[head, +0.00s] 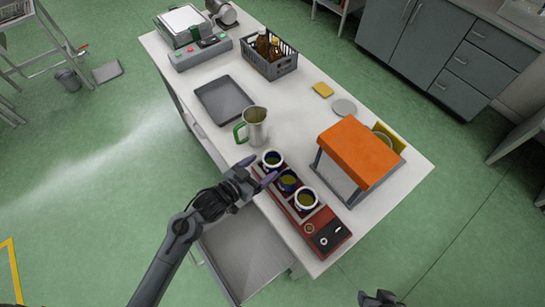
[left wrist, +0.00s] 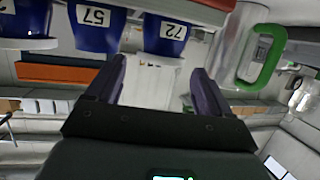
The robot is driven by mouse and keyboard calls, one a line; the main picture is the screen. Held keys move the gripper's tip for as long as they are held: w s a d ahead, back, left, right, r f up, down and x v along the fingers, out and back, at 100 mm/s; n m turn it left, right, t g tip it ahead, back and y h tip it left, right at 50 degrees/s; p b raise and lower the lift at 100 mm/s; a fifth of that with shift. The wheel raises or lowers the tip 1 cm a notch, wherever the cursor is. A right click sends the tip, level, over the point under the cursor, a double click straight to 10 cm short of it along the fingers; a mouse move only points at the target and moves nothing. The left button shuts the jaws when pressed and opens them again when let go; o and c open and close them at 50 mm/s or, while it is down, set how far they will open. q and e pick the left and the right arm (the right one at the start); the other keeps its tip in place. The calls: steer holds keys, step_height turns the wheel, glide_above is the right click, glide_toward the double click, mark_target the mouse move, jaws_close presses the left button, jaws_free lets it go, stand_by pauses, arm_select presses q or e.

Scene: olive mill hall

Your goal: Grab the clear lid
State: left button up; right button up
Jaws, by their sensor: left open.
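Three blue cups stand in a red block: the far cup (head: 272,159), the middle cup (head: 288,181) and the near cup (head: 306,199). Any clear cover on them is too small to tell. My left gripper (head: 256,171) is open beside the far and middle cups. In the left wrist view its fingers (left wrist: 158,68) are apart and empty, near a cup marked 72 (left wrist: 166,35). My right gripper (head: 380,298) barely shows at the bottom edge.
A steel jug (head: 254,126) with a green handle stands just beyond the cups. An orange-topped box (head: 358,153) stands to their right. A grey tray (head: 223,100), a crate of bottles (head: 270,64) and a yellow pad (head: 323,90) lie farther back. The bench middle is clear.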

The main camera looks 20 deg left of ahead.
mark_target(270, 160)
arm_select(q)
steer(key=x, duration=0.4)
steer(key=shift+w, duration=0.45)
steer(key=c, duration=0.7)
steer(key=shift+c, duration=0.2)
steer(key=shift+r, duration=0.15)
